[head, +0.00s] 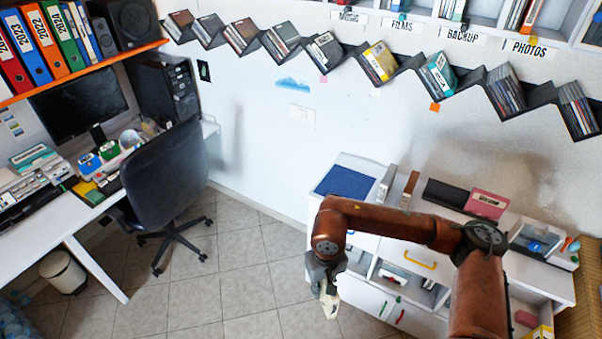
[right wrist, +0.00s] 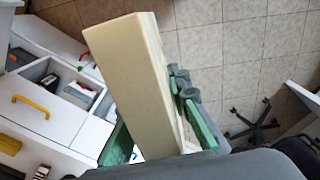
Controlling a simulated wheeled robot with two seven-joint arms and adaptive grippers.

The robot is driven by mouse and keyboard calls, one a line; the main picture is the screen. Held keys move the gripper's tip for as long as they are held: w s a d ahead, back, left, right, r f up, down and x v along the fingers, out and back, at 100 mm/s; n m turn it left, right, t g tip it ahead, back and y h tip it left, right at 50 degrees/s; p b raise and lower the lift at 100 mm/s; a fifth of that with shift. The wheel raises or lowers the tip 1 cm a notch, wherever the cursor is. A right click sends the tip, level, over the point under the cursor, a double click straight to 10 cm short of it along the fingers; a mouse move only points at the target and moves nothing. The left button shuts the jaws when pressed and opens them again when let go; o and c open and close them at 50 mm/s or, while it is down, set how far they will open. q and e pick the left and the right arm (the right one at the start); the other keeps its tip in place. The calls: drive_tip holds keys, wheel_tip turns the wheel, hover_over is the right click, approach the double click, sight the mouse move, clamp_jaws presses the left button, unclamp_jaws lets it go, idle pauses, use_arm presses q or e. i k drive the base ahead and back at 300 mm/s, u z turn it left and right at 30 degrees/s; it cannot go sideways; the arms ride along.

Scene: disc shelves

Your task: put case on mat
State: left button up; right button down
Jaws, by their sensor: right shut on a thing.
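The blue mat (head: 347,181) lies flat on the left end of the white cabinet's top, and its surface is bare. My right gripper (head: 325,282) hangs over the floor in front of the cabinet, lower than the mat and to its left in the head view. It is shut on a cream-coloured case (head: 330,303). In the right wrist view the case (right wrist: 138,80) stands out between the green finger pads, tilted, with its plain side showing. Its lower end is hidden by the gripper. My left gripper is in neither view.
The white cabinet (head: 362,300) has open drawers at its front. Upright cases (head: 387,184) stand just right of the mat, with a pink case (head: 487,203) farther right. A black zigzag shelf (head: 408,63) of cases is on the wall. An office chair (head: 165,172) stands left.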

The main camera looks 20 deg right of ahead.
sight(352, 187)
drive_tip(key=u, duration=0.3)
drive_tip(key=i, duration=1)
drive_tip(key=z, duration=0.5)
drive_tip(key=i, duration=0.9)
drive_tip(key=z, duration=0.95)
drive_tip(key=i, duration=0.7)
drive_tip(key=z, duration=0.05)
